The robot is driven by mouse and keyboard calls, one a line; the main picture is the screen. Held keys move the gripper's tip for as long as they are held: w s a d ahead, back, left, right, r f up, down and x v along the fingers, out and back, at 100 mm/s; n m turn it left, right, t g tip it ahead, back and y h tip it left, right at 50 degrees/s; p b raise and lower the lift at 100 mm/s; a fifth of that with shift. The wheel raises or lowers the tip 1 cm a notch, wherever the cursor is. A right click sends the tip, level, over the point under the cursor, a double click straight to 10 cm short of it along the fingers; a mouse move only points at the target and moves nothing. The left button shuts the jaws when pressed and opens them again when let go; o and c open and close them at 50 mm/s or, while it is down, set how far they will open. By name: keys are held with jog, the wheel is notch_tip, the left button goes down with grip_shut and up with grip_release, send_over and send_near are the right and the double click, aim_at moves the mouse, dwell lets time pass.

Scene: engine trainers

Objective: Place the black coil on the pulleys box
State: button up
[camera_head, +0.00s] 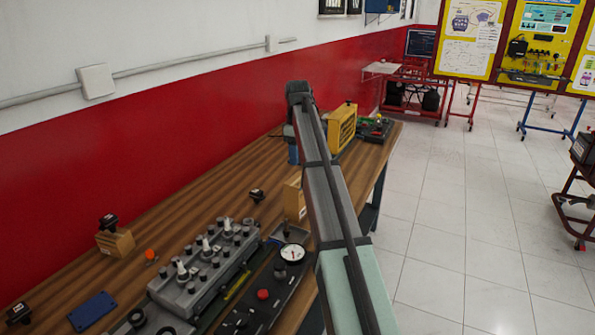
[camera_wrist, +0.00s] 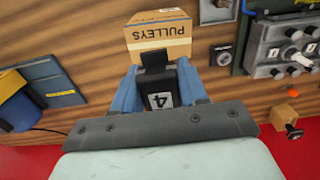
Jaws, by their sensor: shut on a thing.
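My gripper (camera_wrist: 159,82) shows in the wrist view with its two blue fingers shut on the black coil (camera_wrist: 159,100). The coil has a white label with a "4" and a black top part. The pulleys box (camera_wrist: 160,30), a tan cardboard box marked PULLEYS, lies just beyond the fingertips. The coil's black top overlaps the box's near edge in this view; I cannot tell if they touch. In the head view a tan box (camera_head: 293,199), which looks like the pulleys box, is partly hidden behind my arm. The held coil is not clearly visible there.
Another black coil (camera_wrist: 222,55) lies on the wooden table (camera_head: 190,217). A grey engine trainer (camera_head: 205,265) and a gauge panel (camera_head: 275,280) stand nearby. A further coil (camera_head: 109,222) sits on a wooden block (camera_head: 115,243). A yellow box (camera_head: 341,127) stands at the far end.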

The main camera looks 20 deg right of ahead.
aim_at(297, 178)
jog(key=shift+f, duration=2.8)
jog(key=shift+f, duration=0.1)
jog(key=o, duration=1.1)
jog(key=shift+o, duration=0.2)
notch_tip(297, 178, up, 12)
jog(key=shift+r, duration=0.15)
